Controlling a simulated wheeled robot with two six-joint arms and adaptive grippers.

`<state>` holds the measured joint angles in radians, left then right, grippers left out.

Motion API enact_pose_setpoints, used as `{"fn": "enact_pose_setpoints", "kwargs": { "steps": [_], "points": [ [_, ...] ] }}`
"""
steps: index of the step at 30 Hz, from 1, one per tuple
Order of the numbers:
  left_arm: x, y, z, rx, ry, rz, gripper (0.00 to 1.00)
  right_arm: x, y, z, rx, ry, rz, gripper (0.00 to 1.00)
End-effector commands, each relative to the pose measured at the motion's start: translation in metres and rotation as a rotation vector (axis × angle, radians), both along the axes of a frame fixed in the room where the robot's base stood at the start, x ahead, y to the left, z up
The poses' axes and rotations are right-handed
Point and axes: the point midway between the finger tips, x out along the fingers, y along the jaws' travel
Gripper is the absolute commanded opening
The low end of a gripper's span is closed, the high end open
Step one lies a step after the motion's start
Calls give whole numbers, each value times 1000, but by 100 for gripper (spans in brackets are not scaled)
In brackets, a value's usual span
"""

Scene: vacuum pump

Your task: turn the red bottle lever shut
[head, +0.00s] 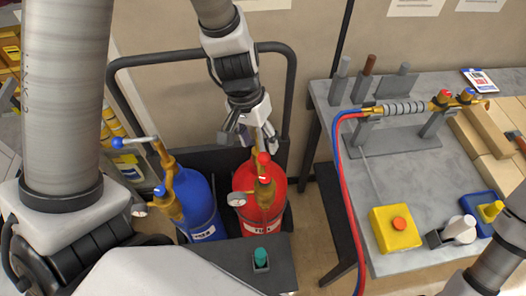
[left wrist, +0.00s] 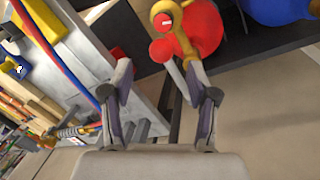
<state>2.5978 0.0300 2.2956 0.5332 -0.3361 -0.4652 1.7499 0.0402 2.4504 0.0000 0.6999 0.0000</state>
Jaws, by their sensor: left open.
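The red bottle (head: 276,200) stands upright in a dark cart with a brass valve (head: 265,194) on top. Red knobs (head: 263,158) show above the valve. A pale lever rod (head: 261,140) rises from there close to my left gripper (head: 248,136). The gripper comes down from above, open, with its fingers around or just beside the rod; I cannot tell which. In the left wrist view the red knob (left wrist: 163,50) and the pale rod (left wrist: 176,78) lie just ahead of the right finger. The right gripper is not in view.
A blue bottle (head: 200,205) with its own blue-tipped lever (head: 135,141) stands left of the red one. The cart's black handle frame (head: 288,75) rises behind. A grey bench (head: 400,165) on the right holds a torch (head: 405,108) with red and blue hoses (head: 340,165) and a yellow box (head: 396,228).

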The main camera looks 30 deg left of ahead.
Motion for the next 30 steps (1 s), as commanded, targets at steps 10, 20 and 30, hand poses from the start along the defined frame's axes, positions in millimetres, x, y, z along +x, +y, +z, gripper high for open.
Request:
{"fn": "enact_pose_setpoints", "kwargs": {
  "steps": [10,20,30],
  "points": [
    [0,-10,-56,2,2,-1,59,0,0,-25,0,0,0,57],
    [1,-10,-55,1,1,0,24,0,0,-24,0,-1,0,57],
    [1,-11,-56,2,0,6,0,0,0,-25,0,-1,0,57]
  ]
}}
